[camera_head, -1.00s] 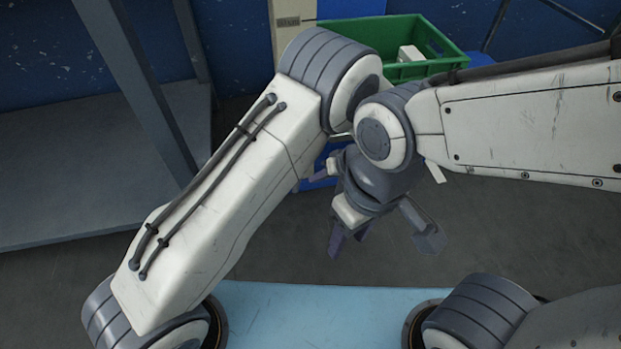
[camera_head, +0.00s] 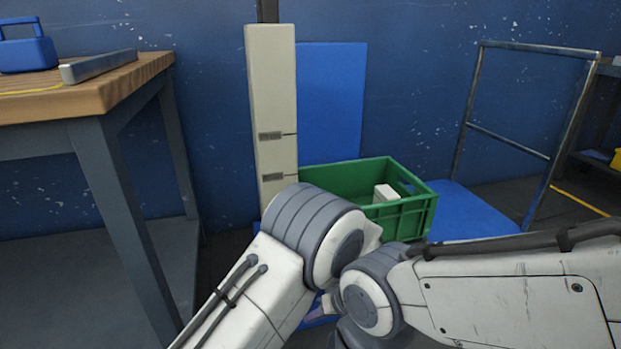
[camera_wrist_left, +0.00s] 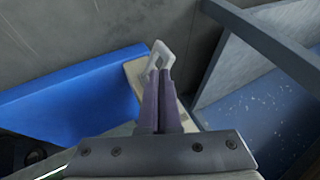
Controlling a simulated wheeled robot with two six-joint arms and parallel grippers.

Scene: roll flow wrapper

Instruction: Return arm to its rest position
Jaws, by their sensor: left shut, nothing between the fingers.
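My left gripper (camera_wrist_left: 158,64) shows in the left wrist view with its two fingers together, pale at the tips. It is shut and empty. In the head view my white and grey arm links cross the lower part of the picture, in front of the green crate. My right gripper is not seen in either view.
A green crate (camera_head: 423,217) holds a small white block (camera_head: 385,193). A tall cream post (camera_head: 271,105) and a blue panel (camera_head: 335,105) stand behind. A wooden-topped workbench (camera_head: 120,84) is at left, with a blue toolbox (camera_head: 28,54). A blue trolley (camera_head: 470,212) stands right.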

